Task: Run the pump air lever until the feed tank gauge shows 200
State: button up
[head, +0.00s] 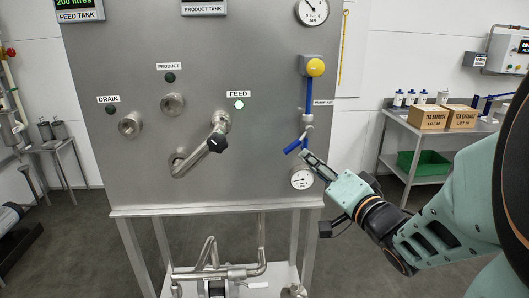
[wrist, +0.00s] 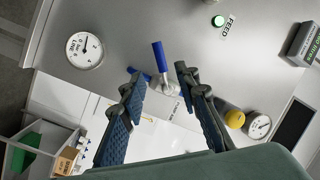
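The feed tank gauge (head: 74,4) at the top left of the head view is a green display that reads 200 litres; its top is cut off. The pump air lever (head: 292,147) has a blue handle on a metal valve below the yellow knob, angled down to the left. In the wrist view the blue handle (wrist: 160,56) stands out past the fingertips, with its metal base between them. My gripper (head: 308,156) is right beside the lever. In the wrist view the gripper (wrist: 158,76) is open, with a finger on each side. Contact cannot be told.
A round gauge (head: 301,177) sits just below the lever on the steel panel (head: 240,170). The yellow knob (head: 315,67) is above. The feed light (head: 239,105) glows green; the feed pipe (head: 190,160) juts out. A side table with boxes (head: 428,117) stands right.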

aim_at(294, 148)
jog(key=b+x, duration=0.1)
jog(key=x, duration=0.9)
jog(key=shift+w+a, duration=0.2)
jog(key=shift+w, duration=0.05)
grip_shut()
